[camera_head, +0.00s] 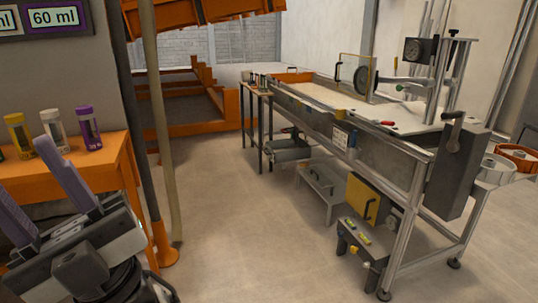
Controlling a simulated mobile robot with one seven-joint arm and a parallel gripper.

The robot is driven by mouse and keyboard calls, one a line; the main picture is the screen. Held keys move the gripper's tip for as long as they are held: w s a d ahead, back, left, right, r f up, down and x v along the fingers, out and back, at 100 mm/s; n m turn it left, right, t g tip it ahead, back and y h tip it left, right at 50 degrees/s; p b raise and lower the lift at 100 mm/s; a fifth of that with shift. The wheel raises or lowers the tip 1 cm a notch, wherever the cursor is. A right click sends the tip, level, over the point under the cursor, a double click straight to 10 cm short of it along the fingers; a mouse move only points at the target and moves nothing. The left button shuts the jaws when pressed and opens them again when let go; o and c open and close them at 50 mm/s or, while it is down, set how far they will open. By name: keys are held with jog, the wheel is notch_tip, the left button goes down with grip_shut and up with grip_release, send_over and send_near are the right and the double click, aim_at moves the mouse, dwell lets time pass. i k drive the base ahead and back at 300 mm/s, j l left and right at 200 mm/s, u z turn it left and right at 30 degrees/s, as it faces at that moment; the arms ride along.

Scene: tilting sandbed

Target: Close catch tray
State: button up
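The long sandbed bench (385,155) stands on a metal frame at the right. Below it are a grey tray-like box (320,188) with a dark handle, and a yellow-fronted unit (366,203) with a black handle and a round dial. I cannot tell for sure which is the catch tray, or how far either is pulled out. My gripper (22,165) is at the lower left, its two purple-grey fingers apart and nothing visible between them. It is far from the bench, in front of an orange table.
Yellow (18,136), white (53,128) and purple (88,128) containers stand on the orange table (105,165). A dark post and a tan pole rise beside it. A small grey stool-like unit (362,242) stands by the bench's near end. The middle floor (235,230) is clear.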

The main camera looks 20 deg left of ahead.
aim_at(281, 150)
jog(key=i+j+u, duration=0.3)
jog(key=i, duration=0.15)
jog(key=i+j+u, duration=0.15)
jog(key=i+u, duration=0.15)
jog(key=i, duration=0.15)
jog(key=i+u, duration=0.3)
jog(key=i, duration=1.4)
jog(key=i+j, duration=0.1)
jog(key=i, duration=1.2)
jog(key=i+j+z, duration=0.1)
jog(key=i+z, duration=0.15)
jog(key=i, duration=0.25)
jog(key=i+j+z, duration=0.25)
jog(key=i, duration=0.2)
jog(key=i+j+z, duration=0.2)
jog(key=i, duration=0.3)
jog(key=i+l, duration=0.2)
jog(key=i+z, duration=0.05)
jog(key=i, duration=0.05)
